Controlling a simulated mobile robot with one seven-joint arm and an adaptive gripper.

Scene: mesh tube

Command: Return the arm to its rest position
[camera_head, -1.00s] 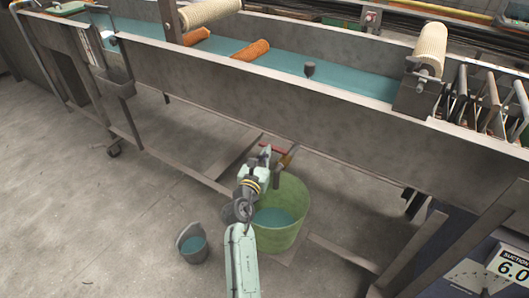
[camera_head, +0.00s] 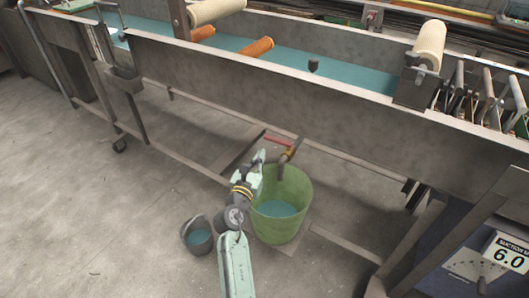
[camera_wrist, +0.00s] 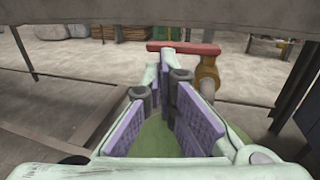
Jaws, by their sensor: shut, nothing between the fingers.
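My gripper (camera_head: 260,157) is at the end of my pale green arm, above the left rim of the green bucket (camera_head: 299,190). In the wrist view its purple-padded fingers (camera_wrist: 166,72) come together toward the tips, and nothing shows between them. The tap with a brass body (camera_head: 289,153) and a red handle (camera_head: 279,142) is to the right of the gripper, apart from it in the head view. In the wrist view the red handle (camera_wrist: 184,48) lies beyond the fingertips, and the brass body (camera_wrist: 208,76) is to their right.
The green bucket holds blue-green liquid. A small grey bucket (camera_head: 197,238) stands on the floor left of my arm. The long metal trough (camera_head: 230,75) runs behind and above the gripper, on legs with low crossbars. The floor at left (camera_head: 70,220) is clear.

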